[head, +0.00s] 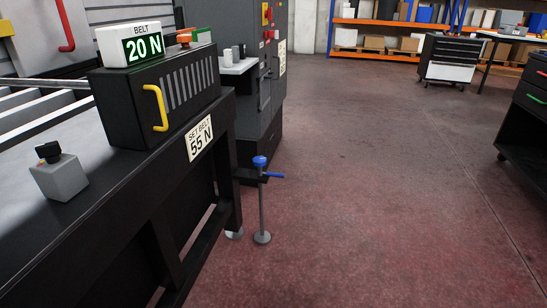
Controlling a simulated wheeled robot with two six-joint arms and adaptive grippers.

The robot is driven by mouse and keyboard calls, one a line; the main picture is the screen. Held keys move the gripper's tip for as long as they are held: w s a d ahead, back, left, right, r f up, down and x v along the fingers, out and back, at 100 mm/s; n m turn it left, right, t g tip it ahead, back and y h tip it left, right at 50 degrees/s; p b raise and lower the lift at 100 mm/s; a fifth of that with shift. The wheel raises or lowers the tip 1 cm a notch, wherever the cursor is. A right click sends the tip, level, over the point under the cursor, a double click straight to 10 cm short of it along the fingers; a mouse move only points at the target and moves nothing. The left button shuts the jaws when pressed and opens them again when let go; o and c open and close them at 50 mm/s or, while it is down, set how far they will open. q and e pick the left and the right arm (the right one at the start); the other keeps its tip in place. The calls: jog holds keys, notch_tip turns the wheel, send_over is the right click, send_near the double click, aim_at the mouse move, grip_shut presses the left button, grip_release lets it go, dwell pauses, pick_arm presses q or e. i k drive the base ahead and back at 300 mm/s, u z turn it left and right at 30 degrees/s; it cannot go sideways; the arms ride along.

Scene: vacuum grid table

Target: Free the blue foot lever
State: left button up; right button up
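The blue foot lever (274,175) shows in the head view as a short blue handle. It sticks out to the right from an upright grey rod near the table's right corner. A blue knob (260,161) tops the rod, just above a black bracket joined to the table leg. The rod stands on a round grey foot pad (262,238) on the floor. Neither of my grippers is in view.
The black table (105,185) fills the left side. It bears a black vented box (160,98) with a yellow handle, a "BELT 20 N" display (129,46), a "SET BELT 55 N" label (200,139) and a grey block with a black knob (60,178). The reddish floor (390,190) is clear to the right.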

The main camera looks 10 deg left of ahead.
aim_at(268, 173)
jog(key=u, duration=0.15)
jog(key=i, duration=0.85)
jog(key=z, duration=1.35)
jog(key=i, duration=1.85)
jog(key=u, duration=3.15)
